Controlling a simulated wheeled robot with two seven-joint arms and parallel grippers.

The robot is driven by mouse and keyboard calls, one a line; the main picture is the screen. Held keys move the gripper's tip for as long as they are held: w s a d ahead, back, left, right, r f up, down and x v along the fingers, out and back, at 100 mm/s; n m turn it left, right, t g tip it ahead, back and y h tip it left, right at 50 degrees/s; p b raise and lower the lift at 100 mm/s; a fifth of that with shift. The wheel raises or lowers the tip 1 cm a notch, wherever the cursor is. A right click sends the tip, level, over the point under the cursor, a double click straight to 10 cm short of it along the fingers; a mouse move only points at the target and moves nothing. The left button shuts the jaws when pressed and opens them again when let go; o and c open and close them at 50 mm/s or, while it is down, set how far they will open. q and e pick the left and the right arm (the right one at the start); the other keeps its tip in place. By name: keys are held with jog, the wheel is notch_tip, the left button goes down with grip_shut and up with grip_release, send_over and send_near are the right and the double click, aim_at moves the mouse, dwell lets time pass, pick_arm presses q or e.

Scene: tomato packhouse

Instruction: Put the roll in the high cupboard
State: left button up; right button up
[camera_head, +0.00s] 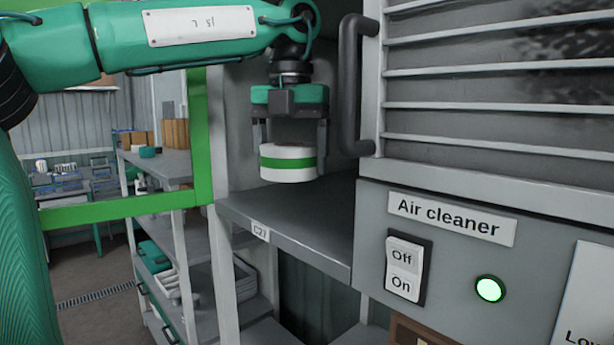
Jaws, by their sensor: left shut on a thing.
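The roll (287,171) is white with a green band around its side. My left gripper (291,150) points down and is shut on the roll, with one finger on each side of it. The roll is inside the mouth of the open grey cupboard, above its shelf board (300,215) with a small label on the front edge. I cannot tell whether the underside of the roll touches the board. My right gripper is not in view.
A dark bar handle (356,85) stands just right of the gripper, beside the louvred panel. The air cleaner (455,270) has an Off/On switch and a lit green lamp. A green frame (199,140) and a grey rack (155,165) stand to the left.

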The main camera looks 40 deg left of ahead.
aim_at(307, 215)
pick_arm(q)
jog(key=w+p, duration=0.1)
jog(key=w, duration=0.2)
jog(key=shift+w+d, duration=0.1)
jog(key=shift+w, duration=0.05)
notch_tip(307, 215, down, 3)
jog(key=shift+d+r+p, duration=0.1)
jog(key=shift+r+p, duration=0.05)
jog(key=shift+p, duration=0.55)
jog(key=shift+s+f, duration=0.25)
jog(key=shift+f, duration=0.25)
notch_tip(307, 215, down, 2)
jog(key=shift+f+p, duration=0.1)
jog(key=shift+p, duration=0.95)
jog(key=shift+w+f+p, duration=0.35)
jog(key=shift+f+p, duration=0.05)
jog(key=shift+p, duration=0.1)
jog(key=shift+f, duration=0.15)
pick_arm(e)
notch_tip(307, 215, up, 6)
pick_arm(q)
jog(key=shift+s, duration=0.1)
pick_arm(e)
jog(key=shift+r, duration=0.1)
